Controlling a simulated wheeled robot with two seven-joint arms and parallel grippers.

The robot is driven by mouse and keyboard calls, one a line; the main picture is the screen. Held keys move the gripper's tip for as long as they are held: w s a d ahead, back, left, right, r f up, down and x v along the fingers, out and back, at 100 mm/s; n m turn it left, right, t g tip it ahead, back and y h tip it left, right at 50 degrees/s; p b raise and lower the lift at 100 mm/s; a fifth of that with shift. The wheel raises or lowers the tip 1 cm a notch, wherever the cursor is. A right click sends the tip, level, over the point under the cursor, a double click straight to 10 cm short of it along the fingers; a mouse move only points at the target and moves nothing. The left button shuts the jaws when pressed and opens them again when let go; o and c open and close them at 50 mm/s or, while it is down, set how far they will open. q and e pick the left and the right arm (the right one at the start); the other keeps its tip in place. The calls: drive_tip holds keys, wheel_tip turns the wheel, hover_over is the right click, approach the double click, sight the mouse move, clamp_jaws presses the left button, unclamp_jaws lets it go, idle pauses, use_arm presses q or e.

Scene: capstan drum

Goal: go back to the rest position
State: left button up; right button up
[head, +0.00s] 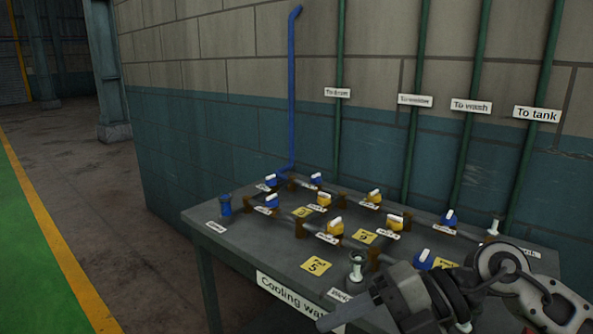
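My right arm comes in from the lower right, over the near right part of the grey table (240,243). Its gripper (355,312) points left at the table's front edge, close to the "Cooling water" sign (292,300). One long dark finger shows; I cannot make out the other, nor whether the gripper is open or shut. I see nothing held in it. My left gripper is not in view.
The table carries pipes, blue valves (271,201), yellow valves (335,227), a pale upright fitting (356,266) and yellow number plates (316,266). A blue pipe (291,90) and green pipes climb the wall behind. The floor at left (110,200) is clear.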

drive_tip(key=s+a+r+m+t+y, duration=0.1)
drive_tip(key=a+r+m+t+y, duration=0.3)
drive_tip(key=y, duration=0.4)
drive_tip(key=w+d+f+m+t+h, duration=0.2)
drive_tip(key=d+f+m+t+h, duration=0.15)
drive_tip(key=m+t, duration=0.45)
drive_tip(key=w+d+f+m+t+h, duration=0.2)
drive_tip(key=w+f+m+t+h, duration=0.15)
drive_tip(key=m+t, duration=0.55)
drive_tip(key=s+d+f+m+g+h, duration=0.2)
drive_tip(key=s+f+m+g+h, duration=0.2)
drive_tip(key=f, duration=0.7)
drive_tip(key=s+d+f+m+g+h, duration=0.3)
drive_tip(key=s+f+m+g+h, duration=0.2)
drive_tip(key=s+f, duration=0.3)
wheel_tip(320, 180, down, 4)
drive_tip(key=shift+r+m+h, duration=0.25)
drive_tip(key=shift+m+h, duration=0.25)
drive_tip(key=shift+m, duration=0.3)
drive_tip(key=shift+d, duration=0.1)
drive_tip(key=shift+c, duration=0.2)
